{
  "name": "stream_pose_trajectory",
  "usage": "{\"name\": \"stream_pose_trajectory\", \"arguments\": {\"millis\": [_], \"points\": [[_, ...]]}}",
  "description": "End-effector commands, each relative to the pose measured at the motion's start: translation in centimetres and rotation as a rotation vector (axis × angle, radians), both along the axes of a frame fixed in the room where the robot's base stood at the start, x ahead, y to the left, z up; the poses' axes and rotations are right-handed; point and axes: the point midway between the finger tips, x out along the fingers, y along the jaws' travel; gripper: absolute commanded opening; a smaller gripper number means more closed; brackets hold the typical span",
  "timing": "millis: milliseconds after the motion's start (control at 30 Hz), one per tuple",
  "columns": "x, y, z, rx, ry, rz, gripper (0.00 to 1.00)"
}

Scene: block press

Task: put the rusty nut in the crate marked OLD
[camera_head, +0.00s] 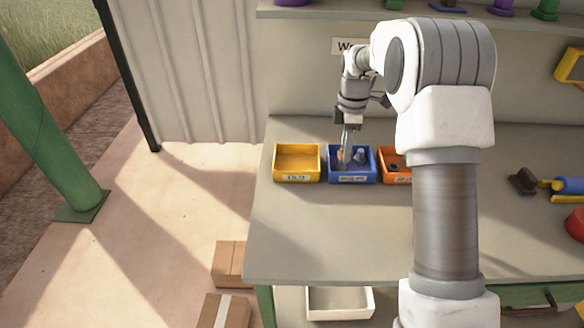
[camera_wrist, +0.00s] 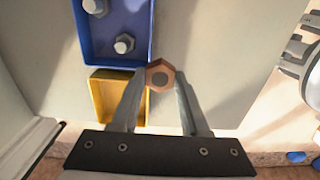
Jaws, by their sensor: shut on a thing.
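The yellow crate (camera_head: 297,147), whose small label seems to read OLD, stands just left of the blue one. It looks empty, and it also shows in the wrist view (camera_wrist: 120,73), partly behind a finger.
Grey bolts lie in the blue crate, which also shows in the wrist view (camera_wrist: 110,57). An orange crate (camera_head: 394,178) stands to its right, partly hidden by my arm. A dark brush-like thing (camera_head: 522,182) lies further right. The bench front is clear.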

Motion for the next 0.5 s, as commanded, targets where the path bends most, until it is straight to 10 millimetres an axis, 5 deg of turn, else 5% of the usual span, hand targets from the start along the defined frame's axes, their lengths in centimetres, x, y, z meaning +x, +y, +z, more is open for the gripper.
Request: {"name": "stream_pose_trajectory", "arguments": {"millis": [167,500], "points": [[0.6,0.3,-0.4,0.001,0.001,-0.005,0.00],[4.4,5.8,-4.5,0.000,0.001,-0.003,0.00]]}}
